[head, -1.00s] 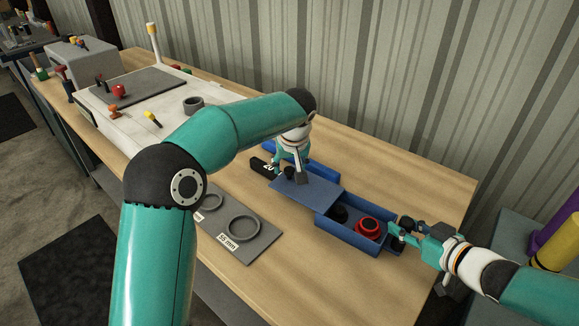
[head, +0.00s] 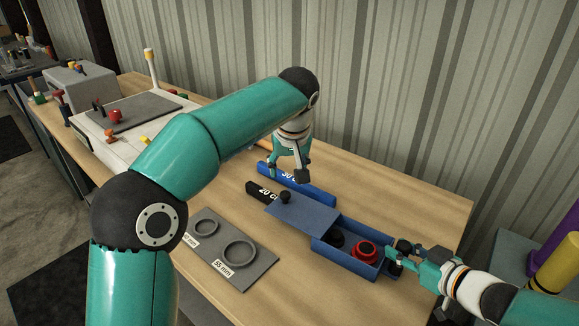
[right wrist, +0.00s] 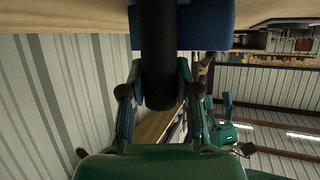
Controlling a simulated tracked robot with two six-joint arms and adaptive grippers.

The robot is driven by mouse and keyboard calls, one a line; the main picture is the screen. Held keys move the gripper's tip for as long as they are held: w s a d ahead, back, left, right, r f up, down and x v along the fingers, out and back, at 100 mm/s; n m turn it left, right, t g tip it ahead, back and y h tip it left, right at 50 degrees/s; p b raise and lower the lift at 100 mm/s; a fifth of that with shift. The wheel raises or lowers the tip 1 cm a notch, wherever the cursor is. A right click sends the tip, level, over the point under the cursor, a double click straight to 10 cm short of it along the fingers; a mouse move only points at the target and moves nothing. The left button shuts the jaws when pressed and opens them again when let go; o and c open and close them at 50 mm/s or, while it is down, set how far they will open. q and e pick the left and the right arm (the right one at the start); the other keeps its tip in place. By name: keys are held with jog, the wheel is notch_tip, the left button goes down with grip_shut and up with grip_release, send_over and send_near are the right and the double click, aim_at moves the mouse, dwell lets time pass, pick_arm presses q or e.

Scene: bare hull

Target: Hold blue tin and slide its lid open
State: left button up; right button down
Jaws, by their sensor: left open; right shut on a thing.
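The blue tin (head: 335,258) lies on the workbench at the right. Its lid (head: 305,216) is slid to the left, with a black knob (head: 285,197) on its left end, leaving the tin's right part open. A red round thing (head: 365,251) and a black one (head: 337,239) show inside. My left gripper (head: 288,177) is open and empty, above and behind the knob, apart from it. My right gripper (head: 393,256) is shut on the black handle at the tin's right end; in the right wrist view this black handle (right wrist: 158,60) sits between the fingers, against the blue tin (right wrist: 205,25).
A blue bar marked 30 (head: 310,187) and a black bar marked 20 (head: 262,192) lie behind and left of the lid. A grey plate with rings (head: 225,262) lies left of the tin. A white box (head: 125,130) stands at the back left.

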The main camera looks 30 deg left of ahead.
jog(key=c, duration=0.8)
grip_release()
jog(key=shift+f, duration=0.1)
jog(key=shift+o, duration=0.2)
